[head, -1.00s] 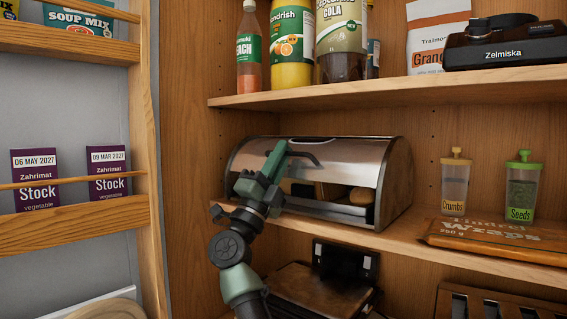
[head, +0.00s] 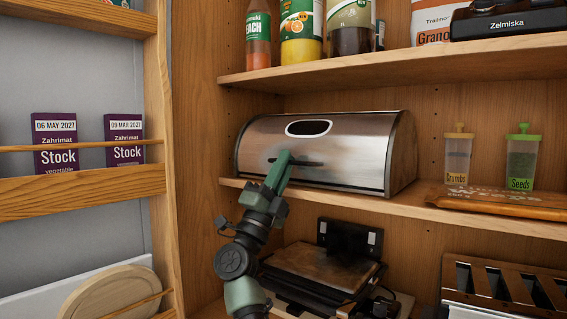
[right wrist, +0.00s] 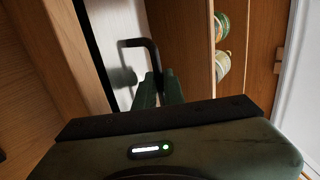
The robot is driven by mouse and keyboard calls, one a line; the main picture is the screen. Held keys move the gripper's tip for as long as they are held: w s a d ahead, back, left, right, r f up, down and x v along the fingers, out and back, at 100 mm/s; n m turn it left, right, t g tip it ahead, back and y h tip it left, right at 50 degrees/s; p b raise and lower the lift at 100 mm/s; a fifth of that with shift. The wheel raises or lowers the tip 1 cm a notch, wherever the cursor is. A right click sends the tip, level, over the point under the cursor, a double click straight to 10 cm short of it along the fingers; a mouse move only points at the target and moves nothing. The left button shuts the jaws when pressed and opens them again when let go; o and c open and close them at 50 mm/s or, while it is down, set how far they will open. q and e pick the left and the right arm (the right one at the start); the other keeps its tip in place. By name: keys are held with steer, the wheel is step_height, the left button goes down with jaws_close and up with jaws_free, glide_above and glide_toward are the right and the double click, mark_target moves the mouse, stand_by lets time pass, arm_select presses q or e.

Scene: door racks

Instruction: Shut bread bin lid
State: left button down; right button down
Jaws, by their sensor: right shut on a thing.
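The bread bin (head: 403,155) stands on the middle shelf, with a rounded metal lid (head: 350,150) that has a dark oval window near its top. The lid is down across the front, and no opening shows along its lower edge in the head view. My right gripper (head: 284,160) is at the lid's front, shut on the dark bar handle (head: 312,163). In the right wrist view the fingers (right wrist: 157,88) close around one end of the bent handle (right wrist: 140,42). The bin's inside is hidden. My left gripper is not in view.
Two small shakers, Crumbs (head: 457,155) and Seeds (head: 521,158), and a wraps packet (head: 495,200) stand or lie right of the bin. A grill press (head: 320,268) is below. The door rack (head: 80,186) is on the left.

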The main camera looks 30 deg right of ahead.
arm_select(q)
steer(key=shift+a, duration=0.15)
arm_select(e)
steer(key=shift+d+f, duration=0.1)
steer(key=shift+f, duration=0.05)
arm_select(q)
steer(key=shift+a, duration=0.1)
arm_select(e)
steer(key=c, duration=1.5)
jaws_free()
steer(key=shift+w, duration=0.1)
